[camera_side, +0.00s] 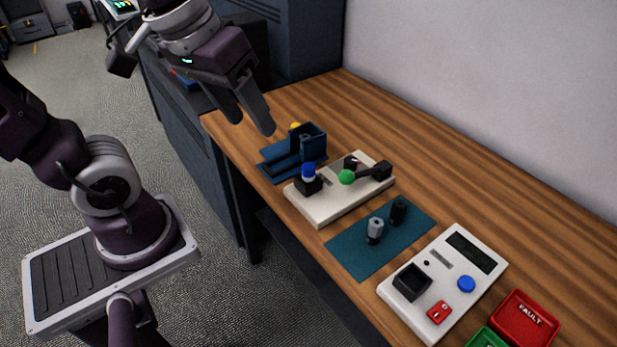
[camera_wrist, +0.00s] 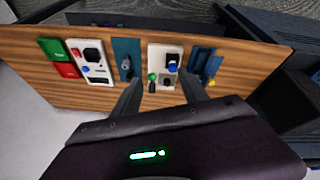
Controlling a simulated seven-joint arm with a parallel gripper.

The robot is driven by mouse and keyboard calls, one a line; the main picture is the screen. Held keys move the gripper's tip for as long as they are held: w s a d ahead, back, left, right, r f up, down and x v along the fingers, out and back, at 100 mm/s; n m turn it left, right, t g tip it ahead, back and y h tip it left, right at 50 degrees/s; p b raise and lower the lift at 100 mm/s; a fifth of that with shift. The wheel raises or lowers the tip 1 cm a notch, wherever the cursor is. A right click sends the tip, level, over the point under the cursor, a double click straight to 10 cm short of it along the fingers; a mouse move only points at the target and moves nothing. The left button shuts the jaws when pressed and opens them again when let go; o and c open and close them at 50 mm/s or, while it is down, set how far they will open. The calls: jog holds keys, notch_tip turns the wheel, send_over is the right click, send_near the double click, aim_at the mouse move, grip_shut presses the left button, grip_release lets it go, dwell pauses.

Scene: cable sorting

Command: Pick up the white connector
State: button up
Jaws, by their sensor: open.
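A light grey-white cylindrical connector (camera_side: 375,231) stands upright on a teal mat (camera_side: 358,257), beside a black cylindrical one (camera_side: 398,211). The pale connector also shows in the wrist view (camera_wrist: 126,63) on the mat, left of my fingers. No other piece looks clearly like a white connector. My gripper (camera_side: 252,122) is open and empty, high above the table's far left end in the side view. It is well apart from the mat. In the wrist view my two fingers (camera_wrist: 160,82) spread toward the table.
A white board (camera_side: 325,210) with a blue-capped post (camera_side: 308,172), a green ball (camera_side: 347,177) and a black lever stands between gripper and mat. A dark blue holder (camera_side: 313,138) stands behind it. A white panel (camera_side: 400,307) and red FAULT tray (camera_side: 524,318) are nearer. Wood beside the wall is clear.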

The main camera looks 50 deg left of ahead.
jog(key=w+a+f+n+g, duration=0.1)
jog(key=w+f+n, duration=0.15)
jog(key=w, duration=0.25)
jog(key=n+g, duration=0.3)
jog(key=n, duration=0.5)
send_over(309, 166)
jog(key=f, duration=1.2)
jog(key=shift+w+d, duration=0.15)
jog(key=shift+d, duration=0.15)
jog(key=f, duration=0.6)
jog(key=shift+s+a+f, duration=0.2)
jog(key=shift+a+f, duration=0.05)
jog(key=shift+f, duration=0.1)
grip_shut()
